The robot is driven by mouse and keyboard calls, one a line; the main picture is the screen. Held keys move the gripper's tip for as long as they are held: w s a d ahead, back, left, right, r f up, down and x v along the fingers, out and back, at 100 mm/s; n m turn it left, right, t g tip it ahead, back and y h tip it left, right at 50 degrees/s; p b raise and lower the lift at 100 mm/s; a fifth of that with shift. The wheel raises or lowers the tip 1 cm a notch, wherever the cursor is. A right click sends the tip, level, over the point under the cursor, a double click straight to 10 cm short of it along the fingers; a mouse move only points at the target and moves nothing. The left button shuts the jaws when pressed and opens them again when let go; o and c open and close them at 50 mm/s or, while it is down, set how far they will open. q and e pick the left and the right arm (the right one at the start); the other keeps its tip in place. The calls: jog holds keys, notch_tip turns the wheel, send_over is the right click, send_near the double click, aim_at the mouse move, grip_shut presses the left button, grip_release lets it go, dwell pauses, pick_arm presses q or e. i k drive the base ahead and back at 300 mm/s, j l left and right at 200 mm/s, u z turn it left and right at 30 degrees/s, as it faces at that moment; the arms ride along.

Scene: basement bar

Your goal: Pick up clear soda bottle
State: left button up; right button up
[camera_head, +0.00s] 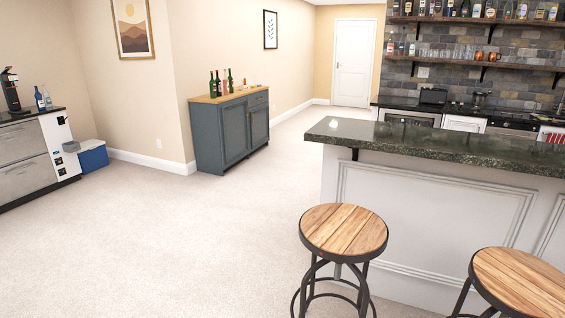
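I cannot pick out the clear soda bottle for certain at this distance. Two small bottles stand on the dark counter at the far left: a bluish one (39,101) and a paler one (47,99) beside it. Several bottles stand on the blue-grey cabinet (222,138), among them dark green ones (212,86) and a pinkish one (224,86). More bottles (476,9) line the wall shelves at the upper right, too small to tell apart. Neither of my grippers shows in this view.
A bar with a dark stone top (450,148) fills the right side. Two round wooden stools (344,232) stand before it. A blue and white box (93,155) sits on the floor at left. Open carpet (190,240) runs through the middle to a white door (354,62).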

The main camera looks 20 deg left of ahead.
aim_at(47, 100)
jog(key=i+j+u, duration=0.25)
jog(key=j+u, duration=0.2)
jog(key=i+j+u, duration=1.1)
jog(key=u, duration=0.2)
jog(key=i+u, duration=0.3)
jog(key=i, duration=5.05)
jog(key=i+z, duration=0.15)
jog(key=i, duration=0.55)
jog(key=i+j, duration=0.2)
jog(key=i, duration=0.45)
jog(key=i+j+z, duration=0.15)
jog(key=i, duration=0.5)
